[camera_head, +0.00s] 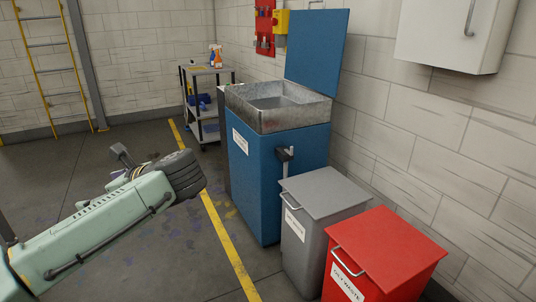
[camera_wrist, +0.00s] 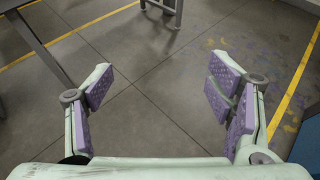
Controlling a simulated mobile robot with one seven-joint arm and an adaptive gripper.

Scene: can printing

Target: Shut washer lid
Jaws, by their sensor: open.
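The washer (camera_head: 262,180) is a tall blue cabinet with a grey metal basin (camera_head: 290,119) on top, in the head view. Its blue lid (camera_head: 317,50) stands open, raised upright at the back of the basin near the wall. The fingertips are hard to make out there.
A grey bin (camera_head: 322,190) and a red waste bin (camera_head: 388,250) stand right of the washer. A cart (camera_head: 206,72) with bottles stands behind it. A white wall cabinet (camera_head: 450,35) hangs at upper right. A yellow line (camera_head: 228,245) crosses the floor, which is clear on the left.

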